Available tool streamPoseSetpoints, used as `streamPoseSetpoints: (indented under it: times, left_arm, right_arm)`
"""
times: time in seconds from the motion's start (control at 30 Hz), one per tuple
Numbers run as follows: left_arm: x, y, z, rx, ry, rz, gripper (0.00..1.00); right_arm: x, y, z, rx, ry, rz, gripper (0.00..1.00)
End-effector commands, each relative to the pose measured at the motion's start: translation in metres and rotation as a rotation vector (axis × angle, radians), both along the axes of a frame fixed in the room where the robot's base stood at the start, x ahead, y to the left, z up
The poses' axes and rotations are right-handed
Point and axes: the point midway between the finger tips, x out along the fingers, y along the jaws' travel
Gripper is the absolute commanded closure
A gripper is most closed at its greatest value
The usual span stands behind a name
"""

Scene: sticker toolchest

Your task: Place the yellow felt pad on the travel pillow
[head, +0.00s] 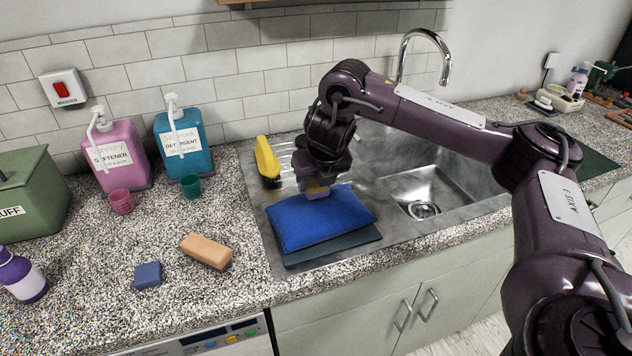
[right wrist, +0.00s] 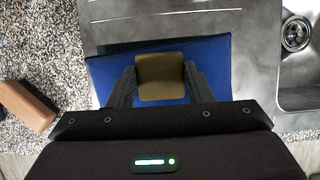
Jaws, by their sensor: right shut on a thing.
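The travel pillow (head: 320,217) is a blue cushion on the sink's drainboard, lying on a dark green flat piece. It also shows in the right wrist view (right wrist: 215,60). The yellow felt pad (right wrist: 160,75) is a small squarish piece between the two fingers of my right gripper (right wrist: 158,82). In the head view the pad (head: 316,191) shows as a small yellowish patch under my right gripper (head: 317,188), over the pillow's upper part. My right gripper is shut on the pad. I cannot tell whether the pad touches the pillow. My left gripper is not in view.
The sink basin (head: 455,190) and faucet (head: 425,40) are right of the pillow. A yellow-and-black object (head: 267,158) lies behind it. A tan block (head: 206,251) and a blue block (head: 148,274) lie on the counter to the left. Pink (head: 115,160) and teal (head: 180,145) dispensers stand behind.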

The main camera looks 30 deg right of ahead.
Motion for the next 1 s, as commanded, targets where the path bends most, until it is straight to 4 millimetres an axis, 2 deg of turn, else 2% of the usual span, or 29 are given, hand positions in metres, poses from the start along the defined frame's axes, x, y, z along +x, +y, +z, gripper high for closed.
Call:
streamPoseSetpoints:
  times: [0.23, 0.27, 0.4, 0.67, 0.77, 0.87, 1.0]
  left_arm:
    - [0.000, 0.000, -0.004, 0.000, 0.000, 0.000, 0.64]
    - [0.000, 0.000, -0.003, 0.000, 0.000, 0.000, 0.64]
    - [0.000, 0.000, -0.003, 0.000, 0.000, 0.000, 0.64]
    - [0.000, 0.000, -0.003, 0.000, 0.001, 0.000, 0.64]
    - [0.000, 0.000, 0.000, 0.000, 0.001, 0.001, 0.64]
    - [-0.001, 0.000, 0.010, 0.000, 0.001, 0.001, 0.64]
    - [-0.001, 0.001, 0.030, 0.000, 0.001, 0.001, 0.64]
  right_arm:
    - [0.000, 0.000, -0.008, -0.001, 0.001, 0.000, 0.72]
    - [0.000, 0.000, -0.007, 0.000, 0.001, 0.000, 0.52]
    - [0.000, 0.000, -0.006, 0.000, 0.001, 0.000, 0.33]
    - [0.000, 0.000, -0.006, 0.000, 0.001, 0.000, 0.32]
    - [0.000, 0.000, 0.000, 0.000, -0.001, 0.000, 0.32]
    - [-0.003, 0.001, 0.014, -0.002, -0.003, 0.002, 0.32]
    - [-0.014, 0.003, 0.044, -0.002, -0.007, 0.002, 0.32]
